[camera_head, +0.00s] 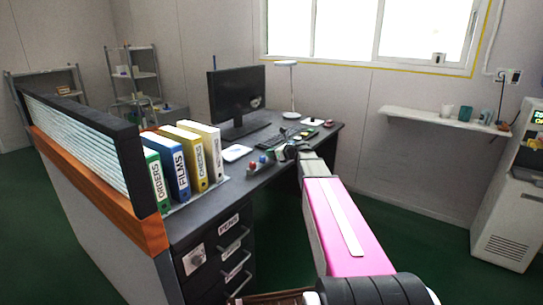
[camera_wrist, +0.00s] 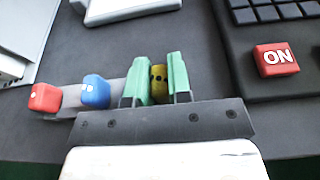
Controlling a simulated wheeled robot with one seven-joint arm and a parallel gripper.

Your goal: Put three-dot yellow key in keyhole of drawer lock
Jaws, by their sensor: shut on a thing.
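The yellow key (camera_wrist: 158,84) shows dark dots on its head and sits between the green fingers of my gripper (camera_wrist: 156,68) in the wrist view. My gripper is shut on it. The key's lower part is hidden, and I cannot tell whether it is still in the grey key rack (camera_wrist: 68,99). A one-dot red key (camera_wrist: 44,97) and a two-dot blue key (camera_wrist: 96,91) stand in the rack to the left. In the head view my gripper (camera_head: 289,151) is over the desk. A pale plate (camera_head: 194,259), which looks like the drawer lock, is on the desk's front; its keyhole is too small to make out.
Binders (camera_head: 180,170) and a striped partition (camera_head: 80,137) stand left on the desk (camera_head: 205,217). A monitor (camera_head: 237,95), keyboard (camera_head: 262,143) and lamp (camera_head: 290,90) are behind. Drawer handles (camera_head: 236,265) protrude at the front.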

